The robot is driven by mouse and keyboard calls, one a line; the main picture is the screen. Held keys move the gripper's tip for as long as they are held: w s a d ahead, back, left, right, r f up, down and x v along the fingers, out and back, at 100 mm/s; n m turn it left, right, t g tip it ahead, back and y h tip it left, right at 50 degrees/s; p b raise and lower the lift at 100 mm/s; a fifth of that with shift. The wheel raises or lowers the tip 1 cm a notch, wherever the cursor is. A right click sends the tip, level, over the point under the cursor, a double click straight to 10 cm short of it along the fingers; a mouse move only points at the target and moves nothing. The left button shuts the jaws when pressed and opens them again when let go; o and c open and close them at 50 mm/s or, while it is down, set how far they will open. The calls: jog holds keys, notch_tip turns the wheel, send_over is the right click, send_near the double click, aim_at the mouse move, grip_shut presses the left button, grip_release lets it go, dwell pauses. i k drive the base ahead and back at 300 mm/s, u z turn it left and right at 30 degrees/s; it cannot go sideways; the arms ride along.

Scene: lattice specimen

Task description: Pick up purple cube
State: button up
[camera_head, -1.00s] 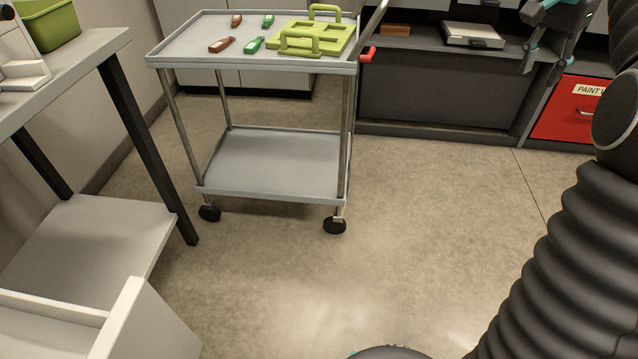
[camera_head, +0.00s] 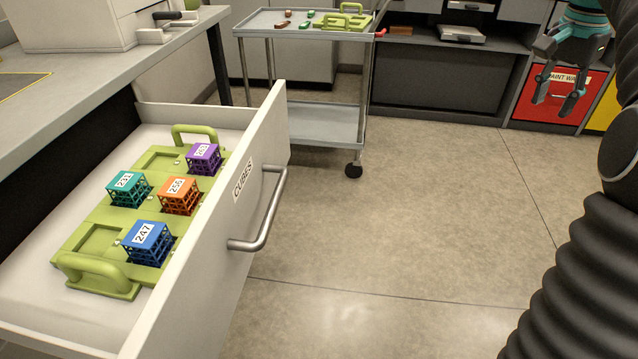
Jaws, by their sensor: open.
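The purple cube (camera_head: 204,158) is a small lattice block with a white number label on top. It sits in a pocket of a green tray (camera_head: 84,236) inside an open white drawer (camera_head: 30,305), near the tray's far handle. A teal cube (camera_head: 128,188), an orange cube (camera_head: 180,196) and a blue cube (camera_head: 148,243) sit in other pockets of the same tray. My gripper (camera_head: 560,104) is at the upper right, fingers pointing down, open and empty. It is far from the drawer, in front of the red bin in the picture.
The drawer's front panel, labelled "CUBES", has a metal handle (camera_head: 262,222) sticking out over the floor. A grey worktop (camera_head: 90,72) overhangs the drawer's left side. A grey cart (camera_head: 330,122) stands behind. The floor (camera_head: 420,190) between is clear.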

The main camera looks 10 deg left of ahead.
aim_at(201, 153)
jog(key=k, duration=0.35)
jog(key=u, duration=1.7)
jog(key=i, duration=0.5)
jog(key=u, duration=0.05)
